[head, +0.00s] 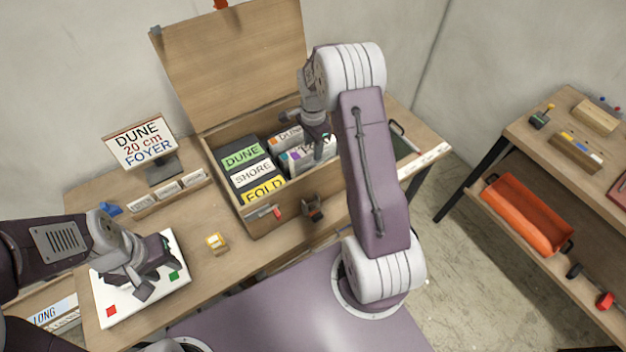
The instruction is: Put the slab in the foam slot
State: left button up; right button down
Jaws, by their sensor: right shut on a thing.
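On the case's right side are pale slab-like pieces (300,160) with small, partly hidden labels. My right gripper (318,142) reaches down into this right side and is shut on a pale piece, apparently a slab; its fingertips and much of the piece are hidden. My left gripper (157,268) hangs low over a white board (115,302) with red and green squares; its fingers look apart and empty.
A sign (140,142) reading DUNE 20 cm FOYER stands left of the case, behind a small label rack (172,192). The raised lid (235,62) stands behind. A side shelf holds an orange tray (525,215).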

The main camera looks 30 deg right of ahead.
aim_at(313, 165)
notch_tip(313, 165, down, 4)
jog(key=shift+d+f, duration=0.1)
jog(key=shift+f, duration=0.15)
notch_tip(313, 165, down, 4)
jog(key=shift+s+r+p, duration=0.1)
jog(key=shift+r+p, duration=0.1)
jog(key=shift+p, duration=0.25)
jog(key=shift+f, duration=0.25)
jog(key=c, duration=0.9)
grip_release()
jog(key=shift+f, duration=0.1)
